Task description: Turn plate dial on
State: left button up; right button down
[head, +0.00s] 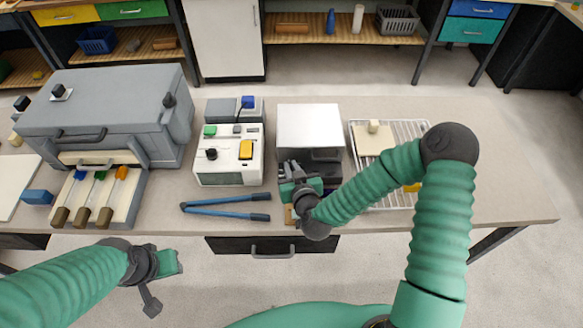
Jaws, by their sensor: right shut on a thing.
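The hot plate (309,122) is a box with a pale square top and a dark front, standing at the middle of the bench. My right gripper (290,172) is at the lower left of its front face, shut on what looks like the plate dial. The dial itself is hidden behind the gripper, so its setting cannot be seen. My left gripper (166,265) hangs in front of the bench at lower left, away from the plate. Its fingers are too unclear to tell open from shut.
A white control box (229,178) with a black knob and yellow switch stands left of the plate. Blue-handled tongs (226,215) lie in front of it. A grey furnace (105,118) and a rod rack (123,209) stand at left. A wire rack (402,134) is at right.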

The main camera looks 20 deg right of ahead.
jog(key=m+h+p, duration=0.1)
jog(key=m+h, duration=0.1)
jog(key=a+m+g+h+p, duration=0.1)
jog(key=m+h, duration=0.1)
jog(key=shift+w+a+r+h, duration=0.1)
jog(key=shift+w+a+h, duration=0.05)
jog(key=shift+h, duration=0.25)
jog(key=shift+w+a+m+g+h+p, duration=0.15)
jog(key=shift+m+g+h+p, duration=0.3)
jog(key=shift+m+h, duration=0.4)
jog(key=shift+w+a+m+g+h, duration=0.1)
jog(key=shift+a+m+g+h, duration=0.05)
jog(key=shift+m+g+h, duration=1.15)
jog(key=shift+f+m, duration=0.2)
jog(key=shift+m, duration=0.05)
jog(key=c, duration=1.7)
grip_release()
jog(key=shift+c, duration=0.2)
jog(key=shift+o, duration=1.3)
jog(key=shift+p, duration=0.3)
